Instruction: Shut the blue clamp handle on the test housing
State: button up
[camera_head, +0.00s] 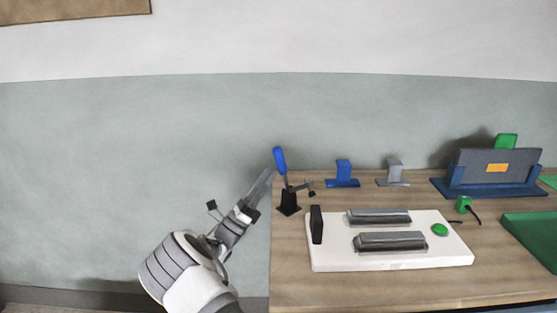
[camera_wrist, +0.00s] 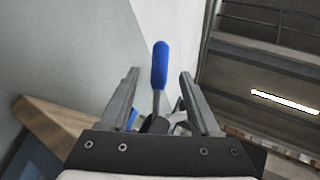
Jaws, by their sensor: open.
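The blue clamp handle (camera_head: 280,160) stands nearly upright, leaning slightly left, on a black clamp base (camera_head: 289,202) at the table's left edge. In the wrist view the blue handle (camera_wrist: 160,66) shows between and beyond my open fingers, with its grey lever running down between them. My gripper (camera_head: 268,178) is open and empty, just left of the handle and a little below its top; whether it touches the lever I cannot tell. The clamp's short arm (camera_head: 304,187) reaches right, ending in a dark tip. The white test housing (camera_head: 330,257) with two grey bars lies in front, right of the clamp.
On the wooden table (camera_head: 400,291) a blue block (camera_head: 343,174) and a grey block (camera_head: 393,174) stand behind the white plate. A green plug (camera_head: 462,204), a blue stand with a grey panel (camera_head: 499,165) and a green tray (camera_head: 533,234) are at right.

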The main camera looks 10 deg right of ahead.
jog(key=v, duration=0.7)
jog(key=shift+a+f, duration=0.2)
jog(key=shift+f, duration=0.05)
jog(key=shift+s, duration=0.1)
